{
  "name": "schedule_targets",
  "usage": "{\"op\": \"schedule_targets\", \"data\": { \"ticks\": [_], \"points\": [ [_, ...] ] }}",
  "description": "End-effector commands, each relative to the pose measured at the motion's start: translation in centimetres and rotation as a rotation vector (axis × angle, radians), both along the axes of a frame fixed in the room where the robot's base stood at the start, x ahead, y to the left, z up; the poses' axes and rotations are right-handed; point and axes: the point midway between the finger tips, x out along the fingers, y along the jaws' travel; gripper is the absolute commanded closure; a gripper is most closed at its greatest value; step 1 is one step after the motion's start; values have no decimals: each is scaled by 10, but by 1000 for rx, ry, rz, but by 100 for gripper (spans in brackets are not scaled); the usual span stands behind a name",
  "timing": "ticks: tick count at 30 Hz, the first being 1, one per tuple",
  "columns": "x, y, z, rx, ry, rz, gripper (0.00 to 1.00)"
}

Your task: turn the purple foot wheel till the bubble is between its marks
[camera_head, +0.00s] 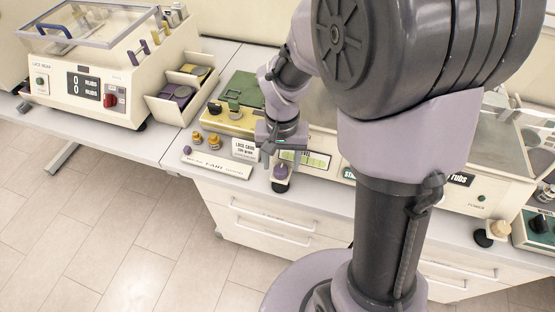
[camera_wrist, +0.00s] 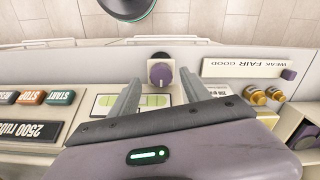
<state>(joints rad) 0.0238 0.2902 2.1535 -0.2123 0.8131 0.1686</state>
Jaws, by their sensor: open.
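In the wrist view the fingers of my gripper (camera_wrist: 160,79) are apart, one on each side of the wheel's near part, with nothing held. I cannot tell whether they touch it. The level window (camera_wrist: 130,101), pale green with dark marks, lies beside it, partly behind a finger. It also shows in the head view (camera_head: 314,159). I cannot make out the bubble.
A WEAK/FAIR/GOOD scale (camera_wrist: 245,67) with a small purple piece (camera_wrist: 288,75) at its end lies to the right in the wrist view. Brass knobs (camera_wrist: 257,97) stand near it. START and STOP buttons (camera_wrist: 59,98) are at left. Drawers (camera_head: 265,220) are below the bench.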

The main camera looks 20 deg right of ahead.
Motion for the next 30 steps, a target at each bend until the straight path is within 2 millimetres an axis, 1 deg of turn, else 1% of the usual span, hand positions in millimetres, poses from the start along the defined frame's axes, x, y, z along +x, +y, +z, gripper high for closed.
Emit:
{"op": "schedule_targets", "data": {
  "ticks": [1, 4, 8, 14, 15, 17, 18, 23, 30],
  "points": [
    [0, 0, -10, 1, 2, 0, 45],
    [0, 0, -20, 0, 1, 0, 45],
    [0, 0, -24, 1, -1, 0, 45],
    [0, 0, -24, 1, -1, 0, 45],
    [0, 0, -24, 1, -1, 0, 48],
    [0, 0, -24, 1, -1, 0, 60],
    [0, 0, -24, 1, -1, 0, 68],
    [0, 0, -24, 1, -1, 0, 100],
    [0, 0, -24, 1, -1, -16, 100]
  ]
}}
